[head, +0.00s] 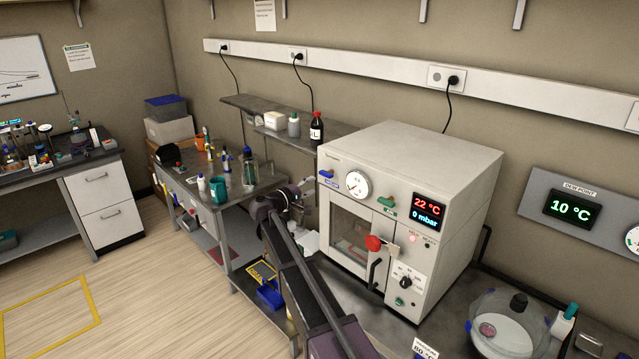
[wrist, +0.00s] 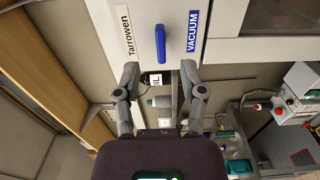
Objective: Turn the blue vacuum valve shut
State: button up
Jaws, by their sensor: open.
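The blue vacuum valve (head: 326,174) is a small lever at the upper left of the white oven's front (head: 345,240), beside the gauge. In the wrist view the blue lever (wrist: 160,46) lies parallel to the VACUUM label (wrist: 193,31), so it looks roughly horizontal on the panel. My gripper (wrist: 160,74) is open, its two fingers spread to either side of the lever's line, with the lever just beyond the fingertips. Nothing is between the fingers, and they appear apart from the lever. In the head view my gripper (head: 301,191) is left of the oven, partly hidden by my arm.
The oven front also has a round gauge (head: 356,185), a green lever (head: 388,201), a red knob (head: 374,243) and a display (head: 428,210) reading 22 °C and 0 mbar. A shelf (head: 270,128) with bottles runs behind my gripper. A glass desiccator (head: 505,325) stands at the right.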

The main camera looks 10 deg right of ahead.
jog(key=shift+v, duration=1.25)
jog(key=s+d+f+m+g+y+b, duration=0.1)
jog(key=s+d+f+m+g+y, duration=0.15)
jog(key=s+d+f, duration=0.4)
jog(key=s+d+f+m+g+y+b, duration=0.1)
jog(key=s+d+f+m+g+y, duration=0.2)
jog(key=s+f, duration=0.6)
jog(key=s+f+g+y+b, duration=0.1)
jog(key=s+f+g+y, duration=0.1)
jog(key=s, duration=0.8)
jog(key=s+a+f+m+g+y+b, duration=0.1)
jog(key=s+f+g+y, duration=0.2)
jog(key=s, duration=0.8)
notch_tip(320, 180, down, 2)
jog(key=y, duration=0.4)
jog(key=shift+a, duration=0.25)
jog(key=shift+f+m, duration=0.15)
jog(key=shift+m, duration=0.1)
jog(key=shift+s, duration=0.15)
